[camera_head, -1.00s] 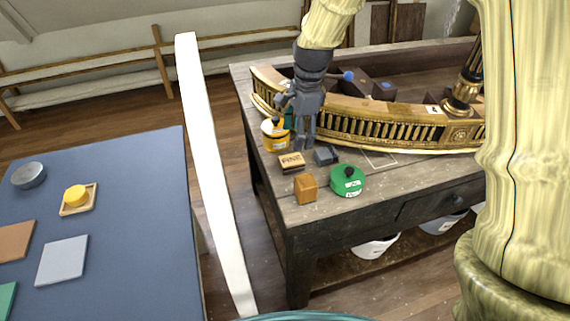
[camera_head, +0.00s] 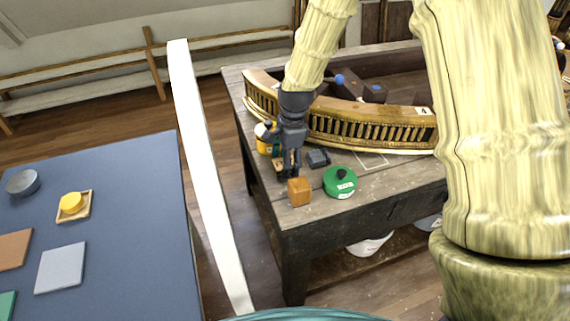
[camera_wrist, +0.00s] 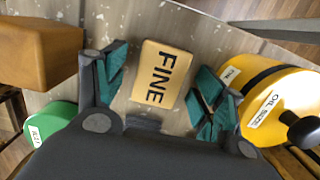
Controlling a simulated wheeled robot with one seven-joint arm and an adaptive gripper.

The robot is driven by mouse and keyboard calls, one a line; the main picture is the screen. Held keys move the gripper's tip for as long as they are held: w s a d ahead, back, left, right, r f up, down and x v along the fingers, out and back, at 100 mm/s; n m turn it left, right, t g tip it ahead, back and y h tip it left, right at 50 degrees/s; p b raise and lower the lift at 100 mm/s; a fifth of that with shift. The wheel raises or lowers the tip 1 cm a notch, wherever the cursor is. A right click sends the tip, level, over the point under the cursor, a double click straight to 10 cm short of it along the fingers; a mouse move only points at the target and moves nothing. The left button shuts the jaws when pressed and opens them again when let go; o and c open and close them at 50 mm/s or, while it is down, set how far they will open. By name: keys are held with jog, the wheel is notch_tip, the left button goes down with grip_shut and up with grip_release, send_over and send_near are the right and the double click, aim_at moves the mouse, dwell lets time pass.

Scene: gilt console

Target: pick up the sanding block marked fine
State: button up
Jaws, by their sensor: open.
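The sanding block marked FINE (camera_wrist: 161,75) is tan with dark letters and lies flat on the workbench. In the wrist view it sits between the two fingers of my gripper (camera_wrist: 158,88), which is open. Gaps show between the fingers and the block, and nothing is held. In the head view my gripper (camera_head: 288,172) is low over the bench and hides most of the block.
An orange-brown block (camera_head: 299,191) and a green lidded tin (camera_head: 340,182) stand near the bench's front. A yellow OIL SIZE pot (camera_wrist: 283,108) is close beside the right finger. A dark grey block (camera_head: 318,158) lies nearby. The gilt curved piece (camera_head: 365,128) is behind.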

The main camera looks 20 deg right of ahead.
jog(key=shift+f, duration=0.5)
jog(key=c, duration=1.1)
jog(key=shift+r+b, duration=0.95)
jog(key=shift+r, duration=4.1)
